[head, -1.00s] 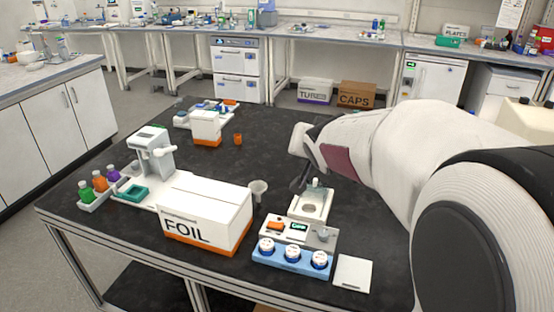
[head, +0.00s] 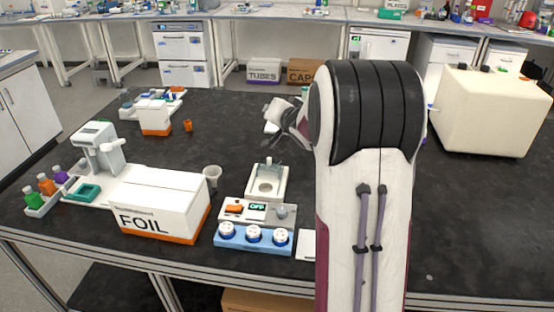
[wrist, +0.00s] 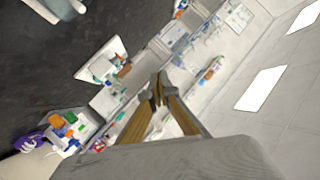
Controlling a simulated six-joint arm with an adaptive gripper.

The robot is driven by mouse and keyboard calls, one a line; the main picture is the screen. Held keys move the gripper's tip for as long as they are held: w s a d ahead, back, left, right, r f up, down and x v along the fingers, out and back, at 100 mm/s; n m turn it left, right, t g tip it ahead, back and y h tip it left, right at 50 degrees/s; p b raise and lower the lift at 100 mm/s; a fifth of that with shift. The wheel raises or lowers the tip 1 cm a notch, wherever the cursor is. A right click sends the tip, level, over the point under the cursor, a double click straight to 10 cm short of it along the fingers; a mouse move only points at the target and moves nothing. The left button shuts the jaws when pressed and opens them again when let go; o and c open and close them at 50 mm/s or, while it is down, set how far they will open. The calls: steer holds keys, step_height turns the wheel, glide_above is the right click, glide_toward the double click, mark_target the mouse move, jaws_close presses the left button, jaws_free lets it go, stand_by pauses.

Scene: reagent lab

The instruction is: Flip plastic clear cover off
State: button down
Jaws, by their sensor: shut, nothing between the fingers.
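A small white scale (head: 267,182) with a round pan stands near the middle of the dark bench in the head view. A small upright piece (head: 268,162) shows at its back edge. The clear cover is too faint to make out, so I cannot tell whether it is up or down. My gripper (head: 273,138) is behind and above the scale, apart from it and partly hidden by my arm. In the wrist view my gripper (wrist: 158,88) has its fingertips together with nothing between them, and it faces the room, away from the scale.

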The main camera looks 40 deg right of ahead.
steer(key=w+d+f+m+t+y, duration=0.2)
steer(key=d+f+y, duration=0.1)
steer(key=d+f, duration=0.5)
steer(key=m+t+y, duration=0.2)
steer(key=m+y, duration=0.1)
steer(key=y, duration=0.1)
glide_toward(277, 164)
steer(key=shift+w+d+r, duration=0.35)
steer(key=shift+d+r, duration=0.05)
steer(key=shift+d, duration=0.25)
steer(key=shift+w+d+r, duration=0.35)
steer(key=shift+d+r, duration=0.05)
steer(key=shift+d, duration=0.2)
steer(key=shift+w+d+r, duration=0.35)
steer(key=shift+d+r, duration=0.05)
steer(key=shift+d, duration=0.25)
steer(key=shift+w, duration=0.1)
steer(key=shift+w+a, duration=0.35)
steer(key=shift+w, duration=1.3)
steer(key=shift+w+a, duration=0.35)
steer(key=shift+w, duration=1.3)
steer(key=shift+w+a, duration=0.3)
steer(key=shift+w, duration=1.3)
steer(key=shift+s+a, duration=0.55)
steer(key=shift+a, duration=0.3)
steer(key=shift+s+a, duration=0.55)
steer(key=shift+a, duration=0.3)
